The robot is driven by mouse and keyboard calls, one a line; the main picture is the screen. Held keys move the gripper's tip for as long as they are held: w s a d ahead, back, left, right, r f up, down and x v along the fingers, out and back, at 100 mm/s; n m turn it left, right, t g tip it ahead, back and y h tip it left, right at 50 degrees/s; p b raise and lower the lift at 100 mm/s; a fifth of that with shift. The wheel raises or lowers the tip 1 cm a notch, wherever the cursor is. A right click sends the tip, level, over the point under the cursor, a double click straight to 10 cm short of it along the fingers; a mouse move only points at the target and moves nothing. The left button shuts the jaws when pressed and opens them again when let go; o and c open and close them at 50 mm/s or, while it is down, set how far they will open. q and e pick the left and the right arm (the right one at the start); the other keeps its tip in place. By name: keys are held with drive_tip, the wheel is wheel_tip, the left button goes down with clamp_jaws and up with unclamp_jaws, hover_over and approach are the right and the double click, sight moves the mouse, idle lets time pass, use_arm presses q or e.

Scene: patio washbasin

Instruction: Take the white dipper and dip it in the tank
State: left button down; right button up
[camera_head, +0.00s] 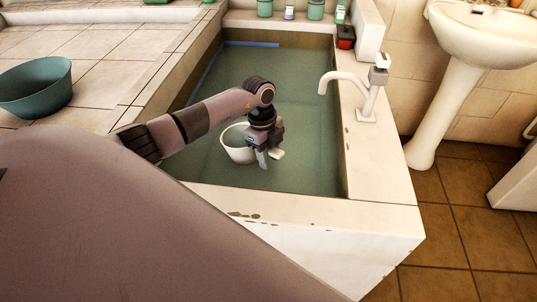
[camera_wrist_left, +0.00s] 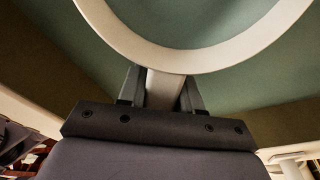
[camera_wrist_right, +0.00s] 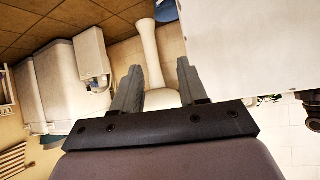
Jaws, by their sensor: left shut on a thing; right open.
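The white dipper (camera_head: 236,148) is inside the tank (camera_head: 305,206), at or in the greenish water near its front. It looks roughly upright, and my gripper hides part of it in the head view. My left gripper (camera_head: 264,155) is shut on the dipper's handle. In the left wrist view, the handle sits between the fingers (camera_wrist_left: 162,92) and the dipper's white rim (camera_wrist_left: 190,62) curves above them. Whether water is inside the dipper is unclear. My right gripper (camera_wrist_right: 156,88) is open and empty in the right wrist view, away from the tank's water.
A white faucet (camera_head: 350,84) stands on the tank's right ledge. A teal basin (camera_head: 36,90) sits on the tiled counter at left. Green containers (camera_head: 315,10) and a red-black item (camera_head: 346,36) line the far edges. A pedestal sink (camera_head: 480,32) is at right.

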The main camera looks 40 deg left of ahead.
drive_tip(key=shift+w, duration=0.2)
idle(0.4)
use_arm(q)
drive_tip(key=shift+y, duration=0.3)
wheel_tip(320, 180, up, 8)
drive_tip(key=p, duration=0.7)
drive_tip(key=shift+f+p, duration=0.15)
drive_tip(key=shift+p, duration=0.2)
wheel_tip(320, 180, up, 15)
drive_tip(key=y+p, duration=0.1)
drive_tip(key=p, duration=0.5)
use_arm(e)
wheel_tip(320, 180, up, 11)
drive_tip(key=s+d, duration=0.1)
drive_tip(key=shift+s+d+f+h, duration=0.2)
drive_tip(key=shift+d+h, duration=0.1)
drive_tip(key=shift+d, duration=0.1)
use_arm(q)
drive_tip(key=shift+f, duration=0.1)
